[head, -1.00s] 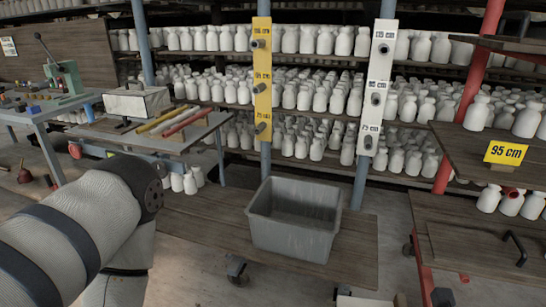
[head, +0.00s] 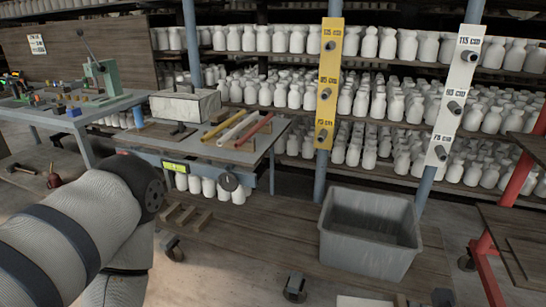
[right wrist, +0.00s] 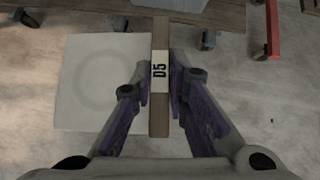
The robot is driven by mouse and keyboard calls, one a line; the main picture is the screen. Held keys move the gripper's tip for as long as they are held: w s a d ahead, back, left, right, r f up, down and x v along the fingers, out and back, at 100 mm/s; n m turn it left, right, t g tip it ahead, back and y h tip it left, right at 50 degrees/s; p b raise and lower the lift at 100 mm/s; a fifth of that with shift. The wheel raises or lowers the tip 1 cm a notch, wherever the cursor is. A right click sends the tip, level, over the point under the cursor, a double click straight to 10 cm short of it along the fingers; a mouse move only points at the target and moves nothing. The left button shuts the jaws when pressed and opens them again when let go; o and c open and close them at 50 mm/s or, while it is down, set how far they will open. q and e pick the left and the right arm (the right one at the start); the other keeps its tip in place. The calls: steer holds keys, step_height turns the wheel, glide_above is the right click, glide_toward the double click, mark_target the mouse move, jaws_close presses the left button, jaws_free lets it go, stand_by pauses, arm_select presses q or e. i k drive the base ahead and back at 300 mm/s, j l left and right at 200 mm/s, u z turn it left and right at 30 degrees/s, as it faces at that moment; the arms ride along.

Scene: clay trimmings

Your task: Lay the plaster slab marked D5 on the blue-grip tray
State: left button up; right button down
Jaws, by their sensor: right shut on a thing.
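My right gripper (right wrist: 155,100) is shut on a narrow brown bar (right wrist: 160,35) with a white label reading D5. A square pale slab (right wrist: 85,80) with a faint ring on its face shows against the bar's left side; it seems to be held along with the bar. Part of the pale slab (head: 364,301) and the bar's end (head: 400,300) show at the bottom of the head view. My left arm (head: 90,225) fills the lower left of the head view, and its gripper is out of view. I see no blue-grip tray.
A grey bin (head: 370,235) stands on a low wheeled wooden platform (head: 235,245) ahead. A side table (head: 175,145) with yellow, white and red rods stands left of it. Shelves of white bottles line the back. Red-framed racks (head: 500,240) stand at right.

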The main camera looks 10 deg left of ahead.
mark_target(159, 130)
steer(key=i+j, duration=0.1)
steer(key=j, duration=0.8)
steer(key=i+j, duration=0.15)
steer(key=j, duration=0.8)
steer(key=i+j+u, duration=0.1)
steer(key=j, duration=0.35)
steer(key=i+j, duration=0.15)
steer(key=j, duration=0.3)
steer(key=i+j, duration=0.15)
steer(key=j, duration=0.2)
steer(key=i+j, duration=0.1)
steer(key=j, duration=0.25)
steer(key=i+j, duration=0.15)
steer(key=j, duration=0.15)
steer(key=i+j, duration=0.15)
steer(key=j, duration=0.2)
